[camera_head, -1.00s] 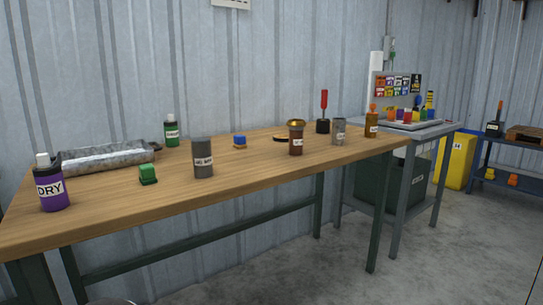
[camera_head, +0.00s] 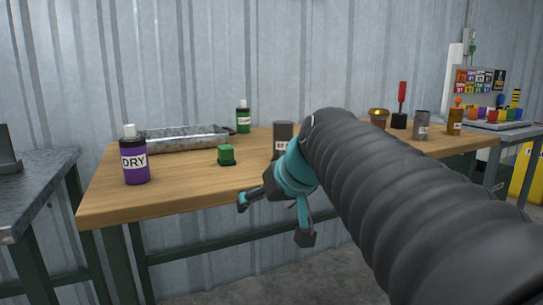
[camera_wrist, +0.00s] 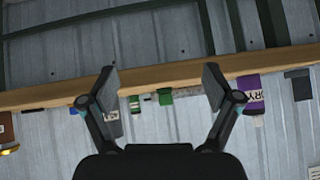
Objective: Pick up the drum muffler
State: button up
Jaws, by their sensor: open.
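No object is plainly marked as the drum muffler, so I cannot tell which one it is. A dark grey labelled cylinder (camera_head: 283,137) stands upright on the wooden table, partly hidden by my arm. A smaller grey labelled cylinder (camera_head: 421,126) stands farther right. A long galvanized metal piece (camera_head: 183,139) lies at the back left. My gripper (camera_head: 276,218) is open and empty in front of the table's front edge, apart from all objects. In the wrist view my gripper's fingers (camera_wrist: 159,82) are spread, with the table edge beyond them and the picture upside down.
A gold-lidded jar (camera_head: 378,117), red-handled tool (camera_head: 402,100) and amber bottle (camera_head: 455,121) stand right. A grey workbench (camera_head: 38,190) is at left.

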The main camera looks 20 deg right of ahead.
jog(key=w+d+r+t+b, duration=0.2)
jog(key=w+d+r, duration=0.4)
jog(key=d, duration=0.1)
jog(key=t+b, duration=0.3)
send_near(285, 123)
jog(key=shift+n+h, duration=0.4)
jog(key=x, duration=0.6)
jog(key=shift+a+f+p, duration=0.3)
jog(key=shift+a+p, duration=0.05)
jog(key=shift+r+p+x, duration=0.15)
jog(key=shift+p+x, duration=0.05)
jog(key=shift+x, duration=1.1)
jog(key=shift+r+p+x, duration=0.15)
jog(key=shift+x, duration=1.15)
jog(key=shift+d, duration=0.15)
jog(key=c, duration=1.3)
